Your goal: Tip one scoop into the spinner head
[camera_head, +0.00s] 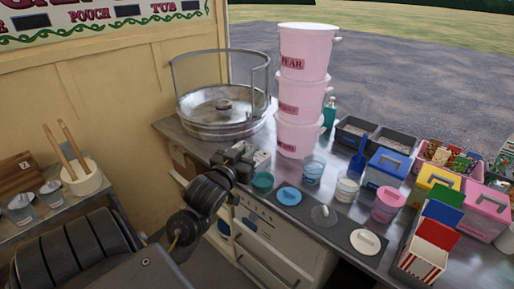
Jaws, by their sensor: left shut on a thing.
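The spinner head is the small grey hub (224,104) in the middle of the round metal spinner bowl (196,127), which stands at the back left of the counter inside a clear guard. My left gripper (256,161) is in front of the bowl, low over the counter's front edge. It is shut on what looks like a small teal scoop (262,181), whose round cup shows just below the fingers. The grip itself is hidden, and I cannot tell what the cup holds. My right gripper is not in view.
Three stacked pink buckets (302,100) stand right of the bowl. Boxes and a striped carton (421,262) crowd the right. Wooden sticks stand in a cream pot (83,180) at left.

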